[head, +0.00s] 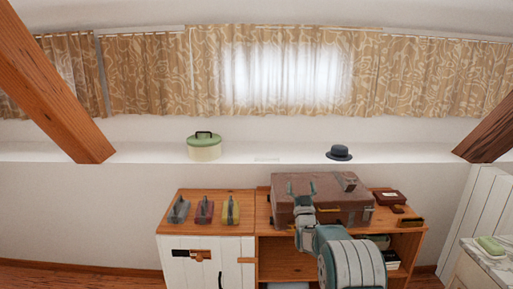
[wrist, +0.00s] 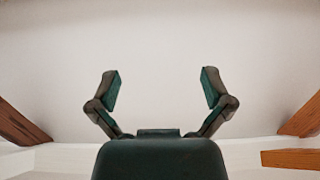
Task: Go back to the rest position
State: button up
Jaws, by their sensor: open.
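My gripper (head: 299,189) is raised in front of the brown suitcase (head: 345,207) in the head view. In the wrist view my gripper (wrist: 160,92) points at a bare pale wall or ceiling, its two fingers wide apart with nothing between them. My arm hides part of the suitcase and of the shelf below it.
A green-lidded pot (head: 204,148) and a dark hat (head: 339,153) stand on the ledge. Slanted timber braces (head: 50,85) flank the room.

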jog(key=s+r+g, duration=0.4)
jog(key=s+r, duration=0.1)
jog(key=r, duration=0.3)
jog(key=s+r+g, duration=0.3)
jog(key=s+g, duration=0.2)
jog(key=s, duration=0.8)
jog(key=s+f+g, duration=0.3)
jog(key=s, duration=0.9)
jog(key=s+f+g, duration=0.3)
jog(key=s, duration=1)
jog(key=s+f+g, duration=0.3)
jog(key=s+f, duration=0.1)
jog(key=s, duration=0.8)
jog(key=shift+s, duration=0.3)
